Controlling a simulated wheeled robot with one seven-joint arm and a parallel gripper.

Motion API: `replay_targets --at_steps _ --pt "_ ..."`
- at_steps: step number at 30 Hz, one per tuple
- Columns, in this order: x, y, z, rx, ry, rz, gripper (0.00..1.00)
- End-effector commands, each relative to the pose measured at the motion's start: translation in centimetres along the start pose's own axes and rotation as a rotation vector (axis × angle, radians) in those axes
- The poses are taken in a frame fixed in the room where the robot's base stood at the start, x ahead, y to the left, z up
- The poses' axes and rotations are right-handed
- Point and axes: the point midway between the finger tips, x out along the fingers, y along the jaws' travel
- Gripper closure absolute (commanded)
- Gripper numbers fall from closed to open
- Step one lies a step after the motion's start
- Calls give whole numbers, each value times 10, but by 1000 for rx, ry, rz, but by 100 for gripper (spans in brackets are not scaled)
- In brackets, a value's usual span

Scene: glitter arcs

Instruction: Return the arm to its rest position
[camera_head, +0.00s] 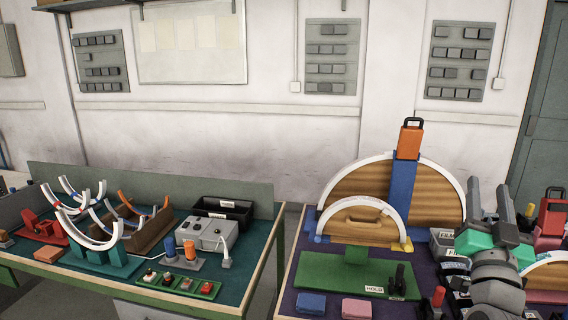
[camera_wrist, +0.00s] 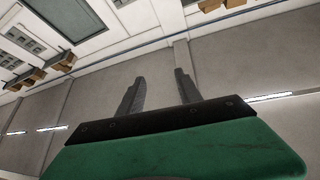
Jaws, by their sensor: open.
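My gripper (camera_head: 489,205) is at the right of the head view, raised in front of the right-hand bench, with its two grey fingers pointing up. In the wrist view my gripper (camera_wrist: 158,92) shows two dark fingers set apart, with nothing between them. My grey arm and the green gripper body hide part of the bench's right side.
The right bench (camera_head: 284,285) bears wooden arch forms with white arcs (camera_head: 365,207), an orange-topped blue post (camera_head: 403,180) and a green base (camera_head: 330,272). The left bench (camera_head: 262,250) holds white arcs in stands and a grey box (camera_head: 207,232). A gap separates the benches.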

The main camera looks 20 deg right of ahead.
Motion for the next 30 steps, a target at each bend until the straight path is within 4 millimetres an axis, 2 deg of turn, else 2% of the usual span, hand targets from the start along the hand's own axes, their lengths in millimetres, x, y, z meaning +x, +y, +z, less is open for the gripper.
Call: replay_targets --at_steps 11,14,20,23,26,27,29,30 --pt "4 -44 53 16 -176 -79 59" --pt "2 -63 74 21 -250 -114 59" --pt "-16 -118 134 23 -471 -213 59" --pt "-39 -155 171 15 -627 -281 59" --pt "-82 -200 215 -13 -842 -373 59" --pt "-107 -218 232 -32 -943 -413 59" --pt "-150 -241 254 -73 -1102 -472 59" --pt "-181 -253 264 -107 -1205 -507 59"
